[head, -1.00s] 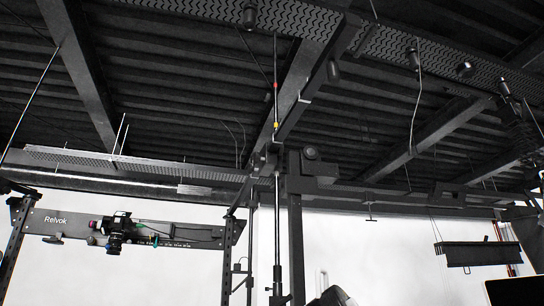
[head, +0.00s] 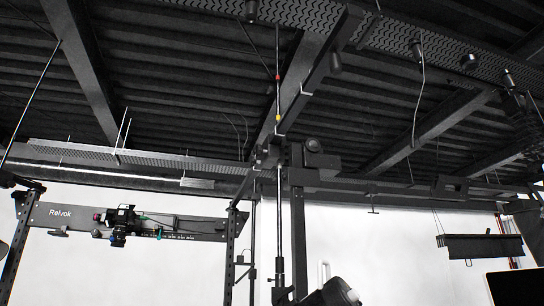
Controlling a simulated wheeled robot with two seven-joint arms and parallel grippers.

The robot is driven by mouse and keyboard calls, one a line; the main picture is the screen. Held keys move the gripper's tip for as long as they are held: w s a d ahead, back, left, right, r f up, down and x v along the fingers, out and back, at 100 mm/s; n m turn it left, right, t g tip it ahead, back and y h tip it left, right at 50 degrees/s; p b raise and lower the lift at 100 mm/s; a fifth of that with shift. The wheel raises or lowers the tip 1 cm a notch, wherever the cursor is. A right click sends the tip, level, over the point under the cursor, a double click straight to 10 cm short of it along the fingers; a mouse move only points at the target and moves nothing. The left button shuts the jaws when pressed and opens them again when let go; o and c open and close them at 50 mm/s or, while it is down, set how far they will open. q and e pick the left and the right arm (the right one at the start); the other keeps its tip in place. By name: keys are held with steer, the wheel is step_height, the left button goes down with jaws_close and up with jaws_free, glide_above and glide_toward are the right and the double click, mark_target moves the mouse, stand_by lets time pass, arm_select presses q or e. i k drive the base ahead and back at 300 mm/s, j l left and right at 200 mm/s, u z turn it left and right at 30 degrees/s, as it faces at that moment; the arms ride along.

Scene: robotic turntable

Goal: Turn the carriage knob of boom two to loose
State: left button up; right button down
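A dark boom (head: 190,227) marked Relvok runs level across the left of the head view. A carriage with a black camera (head: 122,219) hangs on it, with small red and green parts beside the camera. A small dark piece (head: 57,233) sits under the boom's left end; I cannot tell whether it is a knob. A second level bar (head: 400,187) runs right from the upright column (head: 297,230), with a round dark knob-like part (head: 313,145) near the column top. No number shows, so I cannot tell which is boom two. Neither of my grippers is visible.
Dark ceiling beams (head: 80,70) and perforated trays fill the top. A thin pole (head: 279,220) with red and yellow marks stands beside the column. A black hanging box (head: 483,247) is at right. A black and white part (head: 335,292) shows at the bottom.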

mark_target(260, 151)
steer(key=i+j, duration=0.1)
steer(key=j, duration=0.3)
steer(key=i+j, duration=0.1)
steer(key=j, duration=0.35)
steer(key=i+j, duration=0.15)
steer(key=j, duration=0.25)
steer(key=i+j+z, duration=0.1)
steer(key=j, duration=0.35)
steer(key=z, duration=1.15)
